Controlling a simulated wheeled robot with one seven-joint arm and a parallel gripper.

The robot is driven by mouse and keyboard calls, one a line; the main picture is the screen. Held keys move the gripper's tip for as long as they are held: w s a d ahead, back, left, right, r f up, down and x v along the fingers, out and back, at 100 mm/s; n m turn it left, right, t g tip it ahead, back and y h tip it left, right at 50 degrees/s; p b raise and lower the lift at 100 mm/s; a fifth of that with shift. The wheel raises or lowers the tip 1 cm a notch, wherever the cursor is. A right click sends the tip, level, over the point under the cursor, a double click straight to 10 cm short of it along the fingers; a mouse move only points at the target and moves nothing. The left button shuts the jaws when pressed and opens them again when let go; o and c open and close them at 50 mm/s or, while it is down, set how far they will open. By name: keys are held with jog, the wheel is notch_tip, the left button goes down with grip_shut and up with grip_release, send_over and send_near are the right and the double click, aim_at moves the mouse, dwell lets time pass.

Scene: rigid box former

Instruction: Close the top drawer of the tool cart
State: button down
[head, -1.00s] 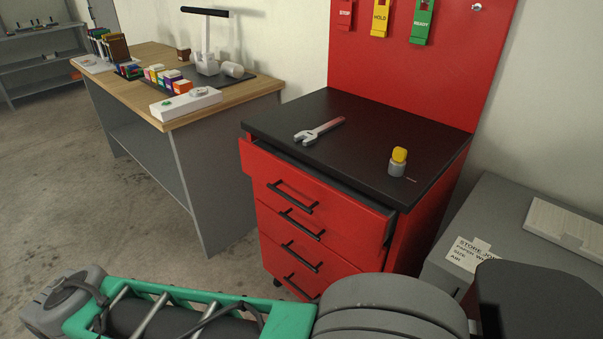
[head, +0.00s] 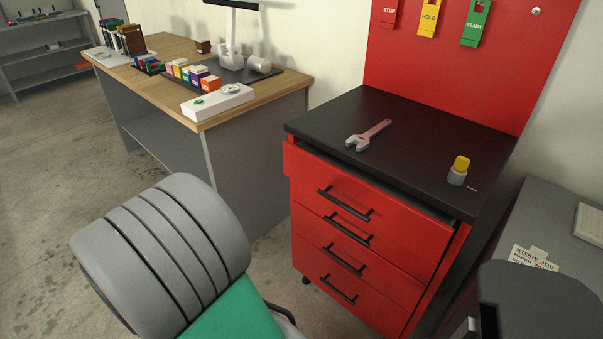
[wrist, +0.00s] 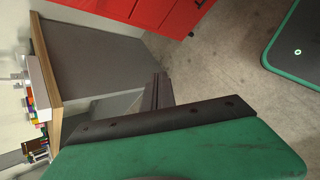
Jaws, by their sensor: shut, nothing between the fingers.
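The red tool cart (head: 430,285) stands right of centre in the head view, with several drawers and black bar handles. Its top drawer (head: 375,190) is slightly open: its front stands out past the drawers below, with a narrow dark gap under the black worktop. My gripper (wrist: 161,78) shows in the wrist view with its dark fingers together, empty. It is apart from the cart, whose red drawer fronts (wrist: 160,12) show at the top of that view. In the head view the gripper is out of sight; only my arm shows.
A wrench (head: 368,135) and a yellow-capped bottle (head: 458,171) lie and stand on the cart top. A wooden-topped workbench (head: 180,75) stands left, with bare floor before it. A grey cabinet (head: 565,215) is close on the cart's right.

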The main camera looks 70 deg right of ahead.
jog(key=s+d+r+n+g+h, duration=0.2)
jog(key=s+d+n, duration=0.1)
jog(key=s+d, duration=0.3)
jog(key=n+g+h+p, duration=0.1)
jog(key=n+g+h, duration=0.2)
jog(key=n+g, duration=0.1)
send_near(313, 177)
jog(key=shift+t, duration=0.3)
jog(key=x, duration=0.3)
jog(key=b+x, duration=0.1)
jog(key=x, duration=0.1)
jog(key=shift+s+d+f, duration=0.15)
jog(key=shift+s+d, duration=0.05)
jog(key=shift+s, duration=0.25)
jog(key=shift+s+d, duration=0.1)
jog(key=shift+d, duration=0.3)
